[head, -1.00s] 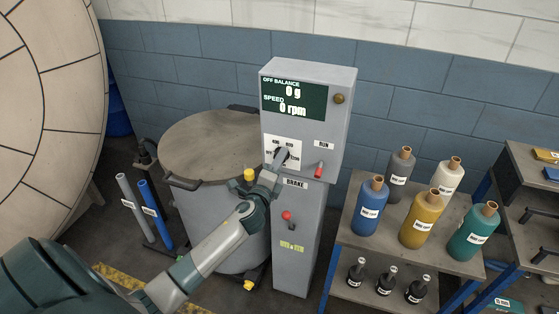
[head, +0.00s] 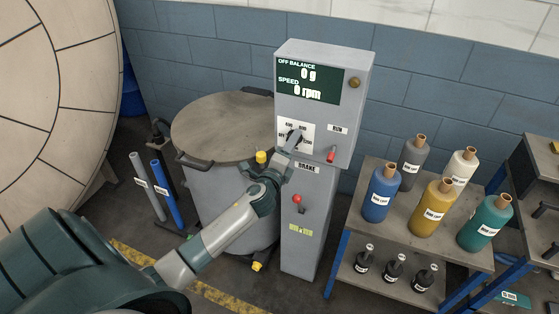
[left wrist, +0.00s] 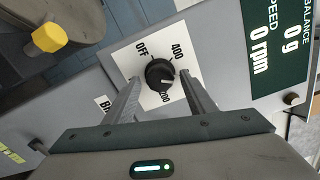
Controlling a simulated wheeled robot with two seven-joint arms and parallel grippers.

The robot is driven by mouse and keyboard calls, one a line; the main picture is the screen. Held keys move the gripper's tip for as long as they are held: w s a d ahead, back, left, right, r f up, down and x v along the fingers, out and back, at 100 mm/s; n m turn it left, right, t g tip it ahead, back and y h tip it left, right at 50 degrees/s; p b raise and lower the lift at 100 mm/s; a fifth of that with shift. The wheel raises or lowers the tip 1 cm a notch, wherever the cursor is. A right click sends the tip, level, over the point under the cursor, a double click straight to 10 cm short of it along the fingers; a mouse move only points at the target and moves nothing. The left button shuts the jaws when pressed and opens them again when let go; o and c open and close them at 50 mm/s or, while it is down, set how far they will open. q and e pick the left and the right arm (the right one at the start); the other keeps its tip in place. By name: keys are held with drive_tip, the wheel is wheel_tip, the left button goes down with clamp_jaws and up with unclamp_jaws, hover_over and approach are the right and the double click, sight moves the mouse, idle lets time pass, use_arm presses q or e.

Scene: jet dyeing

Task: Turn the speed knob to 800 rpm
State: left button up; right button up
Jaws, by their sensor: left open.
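The speed knob (left wrist: 160,73) is a round black knob on a white dial plate (left wrist: 150,50) marked OFF and 400, with another number partly hidden at its lower edge. My left gripper (left wrist: 160,80) is open, with one finger on each side of the knob; whether they touch it I cannot tell. In the head view my left gripper (head: 291,145) reaches the dial on the grey control cabinet (head: 305,215) and hides part of it. The display (head: 308,81) reads 0 g off balance and 0 rpm speed. My right gripper is not in view.
A RUN label with a red switch (head: 332,154) sits right of the dial, and a red-knobbed BRAKE lever (head: 297,199) below. A lidded grey drum (head: 225,130) stands left of the cabinet. A shelf (head: 340,215) with several bottles stands to the right.

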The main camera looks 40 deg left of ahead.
use_arm(q)
drive_tip(key=b+v, duration=0.4)
drive_tip(key=v, duration=1.3)
drive_tip(key=shift+b, duration=0.35)
drive_tip(key=shift+a+f, duration=0.1)
drive_tip(key=shift+f, duration=0.05)
